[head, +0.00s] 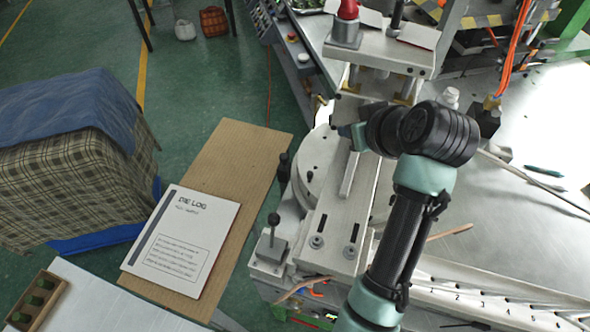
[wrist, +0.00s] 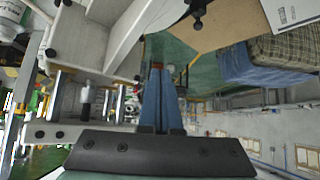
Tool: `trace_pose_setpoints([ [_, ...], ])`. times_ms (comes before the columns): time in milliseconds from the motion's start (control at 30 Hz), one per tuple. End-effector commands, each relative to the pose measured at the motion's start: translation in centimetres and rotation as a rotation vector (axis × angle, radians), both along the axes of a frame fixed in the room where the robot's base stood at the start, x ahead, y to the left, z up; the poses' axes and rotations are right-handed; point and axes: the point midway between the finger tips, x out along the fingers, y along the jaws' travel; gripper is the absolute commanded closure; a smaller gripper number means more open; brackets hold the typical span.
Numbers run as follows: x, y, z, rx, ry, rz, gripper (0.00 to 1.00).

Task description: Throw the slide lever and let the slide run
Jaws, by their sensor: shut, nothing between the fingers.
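A lever with a black ball knob (head: 273,219) stands upright on a small grey block at the front left corner of the machine, in the head view. Beside it is a pale metal slide bed (head: 332,232) with two dark slots. My gripper (head: 352,133) is well behind the lever, over the machine near a round grey disc (head: 312,165), and touches neither lever nor knob. In the wrist view its blue fingers (wrist: 161,85) are together and empty. A black knob (wrist: 197,22) shows near the top there; I cannot tell whether it is the same lever.
A die log booklet (head: 182,240) lies on a brown board (head: 240,165) left of the machine. A cloth-covered stack (head: 70,160) stands farther left. A press head with a red knob (head: 348,9) rises behind my gripper. The metal tabletop (head: 490,240) at right holds loose tools.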

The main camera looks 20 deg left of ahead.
Motion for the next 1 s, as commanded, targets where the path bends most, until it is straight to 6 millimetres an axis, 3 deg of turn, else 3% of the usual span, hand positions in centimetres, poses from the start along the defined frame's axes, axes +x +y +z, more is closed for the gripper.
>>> trace_pose_setpoints([
  [100, -3.9, 0.3, -3.1, 0.013, 0.236, 0.164, 1.0],
  [200, -7.0, 0.4, -4.9, 0.04, 0.372, 0.282, 1.0],
  [367, -10.1, 0.5, -6.0, 0.079, 0.487, 0.396, 1.0],
  [833, -10.8, 0.7, -6.6, 0.089, 0.513, 0.425, 1.0],
  [1000, -11.0, 1.9, -8.1, 0.09, 0.515, 0.427, 1.0],
])
